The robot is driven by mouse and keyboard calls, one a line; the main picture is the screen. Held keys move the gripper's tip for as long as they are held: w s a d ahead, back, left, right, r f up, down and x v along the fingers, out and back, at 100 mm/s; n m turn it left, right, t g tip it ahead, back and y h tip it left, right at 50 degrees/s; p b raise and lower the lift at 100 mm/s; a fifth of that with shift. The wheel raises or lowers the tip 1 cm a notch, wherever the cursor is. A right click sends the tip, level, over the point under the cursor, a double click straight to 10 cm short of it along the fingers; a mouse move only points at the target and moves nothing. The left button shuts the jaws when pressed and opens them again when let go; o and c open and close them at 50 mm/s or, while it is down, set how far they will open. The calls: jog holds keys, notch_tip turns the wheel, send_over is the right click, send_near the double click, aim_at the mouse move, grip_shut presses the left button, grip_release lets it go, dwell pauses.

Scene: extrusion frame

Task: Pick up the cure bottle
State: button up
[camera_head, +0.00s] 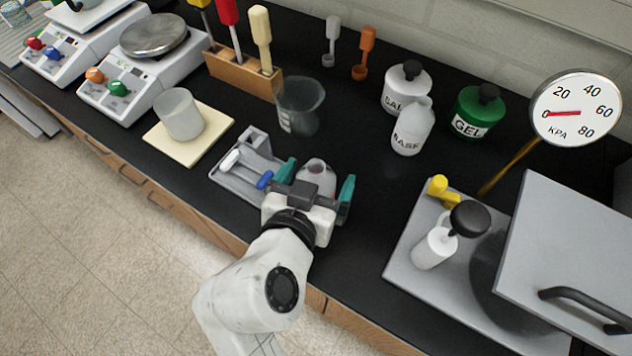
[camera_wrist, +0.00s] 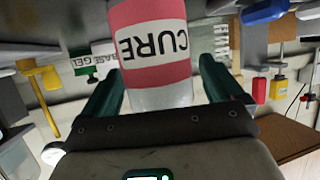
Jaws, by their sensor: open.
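The cure bottle (camera_wrist: 150,45) stands between the green fingers of my gripper in the wrist view. It has a pink label reading CURE and a clear lower part, and it appears upside down there. In the head view its pale, pinkish top (camera_head: 316,170) shows just beyond the gripper body, with the rest hidden. My gripper (camera_head: 320,186) is open, with one finger to each side of the bottle. In the wrist view the gripper (camera_wrist: 168,85) shows a gap between the right finger and the bottle; the left finger is also apart from it.
A grey holder (camera_head: 245,178) with white and blue handles is close on the left. A glass beaker (camera_head: 299,105) stands behind. The BASE bottle (camera_head: 411,130) and green GEL bottle (camera_head: 477,112) are back right. A grey plate with an open lid (camera_head: 575,255) is at right.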

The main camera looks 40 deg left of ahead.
jog(key=shift+w+a+f, duration=0.3)
jog(key=shift+w+f, duration=0.05)
jog(key=shift+w, duration=0.2)
jog(key=shift+c, duration=0.2)
jog(key=c, duration=1.1)
